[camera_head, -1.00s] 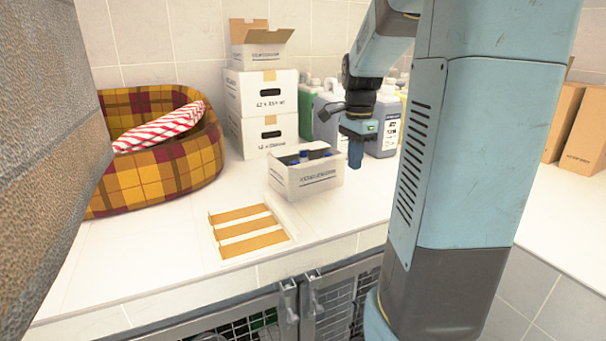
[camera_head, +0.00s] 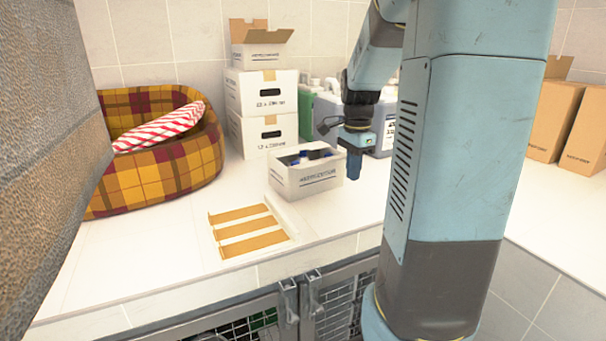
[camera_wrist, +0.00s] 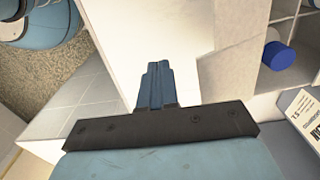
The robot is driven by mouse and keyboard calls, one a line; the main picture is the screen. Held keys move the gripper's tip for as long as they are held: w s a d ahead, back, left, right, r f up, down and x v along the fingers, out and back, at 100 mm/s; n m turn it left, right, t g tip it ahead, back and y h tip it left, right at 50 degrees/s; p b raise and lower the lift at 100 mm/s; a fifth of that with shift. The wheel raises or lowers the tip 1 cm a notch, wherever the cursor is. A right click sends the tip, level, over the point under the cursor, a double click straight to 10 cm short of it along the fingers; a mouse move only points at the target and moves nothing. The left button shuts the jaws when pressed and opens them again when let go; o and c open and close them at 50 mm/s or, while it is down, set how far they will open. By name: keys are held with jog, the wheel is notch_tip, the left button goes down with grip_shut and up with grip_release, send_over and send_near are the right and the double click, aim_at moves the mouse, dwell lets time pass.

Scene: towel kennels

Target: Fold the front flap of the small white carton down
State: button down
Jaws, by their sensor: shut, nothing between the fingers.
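The small white carton (camera_head: 305,180) stands upright on the white counter, its top open. Blue-capped bottles (camera_head: 318,155) show inside it. I cannot clearly tell its front flap from the front wall in the head view. My gripper (camera_head: 353,188) points down just right of the carton, its tips low over the counter. In the wrist view my gripper (camera_wrist: 157,68) is shut and empty. The carton's pale wall or flap (camera_wrist: 240,35) is right of the fingers, with a blue bottle cap (camera_wrist: 279,56) in a compartment beyond. I cannot tell whether the fingers touch it.
A plaid pet bed (camera_head: 160,175) with a striped towel is at left. Stacked white boxes (camera_head: 262,135) and jugs (camera_head: 325,112) stand behind. Brown boxes (camera_head: 553,120) are at right.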

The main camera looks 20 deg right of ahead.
aim_at(340, 157)
jog(key=shift+w+a, duration=0.2)
jog(key=shift+w, duration=1.15)
jog(key=shift+w+a, duration=0.2)
jog(key=shift+w, duration=1.15)
jog(key=shift+r, duration=0.15)
jog(key=shift+w+a+r, duration=0.1)
jog(key=shift+w+r, duration=0.15)
jog(key=shift+r, duration=0.6)
jog(key=shift+w+d+r, duration=0.1)
jog(key=shift+w+r, duration=0.15)
jog(key=shift+r, duration=0.65)
jog(key=shift+w+a+r, duration=0.1)
jog(key=shift+w+r, duration=0.15)
jog(key=shift+r, duration=0.6)
jog(key=shift+s+d+r, duration=0.1)
jog(key=shift+s+r, duration=0.4)
jog(key=shift+r, duration=0.5)
jog(key=shift+s+d+r, duration=0.1)
jog(key=shift+s+r, duration=0.4)
jog(key=shift+r, duration=0.5)
jog(key=shift+s+r, duration=0.5)
jog(key=shift+r, duration=0.5)
